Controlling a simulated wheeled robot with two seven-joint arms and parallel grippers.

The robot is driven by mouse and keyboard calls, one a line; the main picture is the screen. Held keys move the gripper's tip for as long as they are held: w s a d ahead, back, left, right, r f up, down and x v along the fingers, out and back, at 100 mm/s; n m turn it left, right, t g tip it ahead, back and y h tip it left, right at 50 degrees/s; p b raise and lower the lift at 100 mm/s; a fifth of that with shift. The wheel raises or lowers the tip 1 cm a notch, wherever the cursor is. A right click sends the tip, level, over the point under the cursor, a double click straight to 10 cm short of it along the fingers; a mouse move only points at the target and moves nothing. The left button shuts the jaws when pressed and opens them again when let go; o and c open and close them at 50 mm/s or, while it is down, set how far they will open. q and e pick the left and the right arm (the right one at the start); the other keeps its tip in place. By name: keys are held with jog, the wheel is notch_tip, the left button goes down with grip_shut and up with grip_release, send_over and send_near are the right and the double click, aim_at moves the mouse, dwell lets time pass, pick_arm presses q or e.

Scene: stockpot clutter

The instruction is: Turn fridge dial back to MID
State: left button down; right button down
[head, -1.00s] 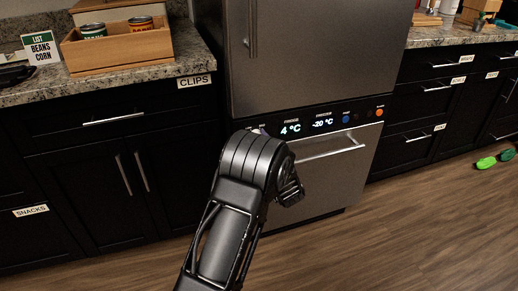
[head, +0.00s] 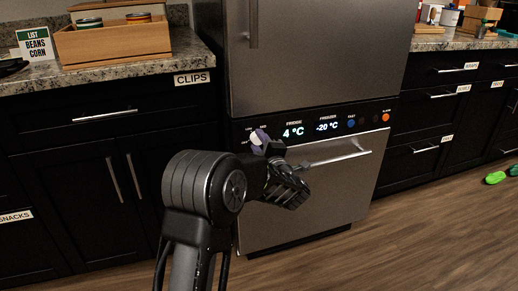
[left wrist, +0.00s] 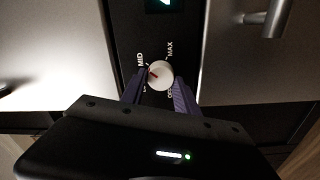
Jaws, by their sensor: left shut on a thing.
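The fridge dial (left wrist: 160,75) is a round white knob on the black control panel. In the left wrist view, its small red mark points left, towards the area around and just below the MID label. MAX shows at the upper right, and labels below are partly hidden. My left gripper (left wrist: 159,84) has its purple fingers on both sides of the dial and is shut on it. In the head view, the dial (head: 256,136) shows as a small white shape beside the left gripper (head: 262,142), left of the 4 °C readout. My right gripper is not in view.
The steel fridge (head: 310,60) has a bar handle (head: 335,155) on its lower drawer, close to my left wrist. A blue button (head: 351,123) and an orange one (head: 385,117) sit farther right on the panel. A wooden box (head: 115,45) stands on the left counter.

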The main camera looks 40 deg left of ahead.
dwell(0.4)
pick_arm(q)
jog(key=c, duration=0.9)
grip_release()
jog(key=shift+c, duration=0.2)
jog(key=shift+d, duration=0.1)
jog(key=p+v, duration=0.1)
jog(key=v, duration=0.6)
jog(key=shift+s+d+p, duration=0.25)
jog(key=shift+p, duration=0.1)
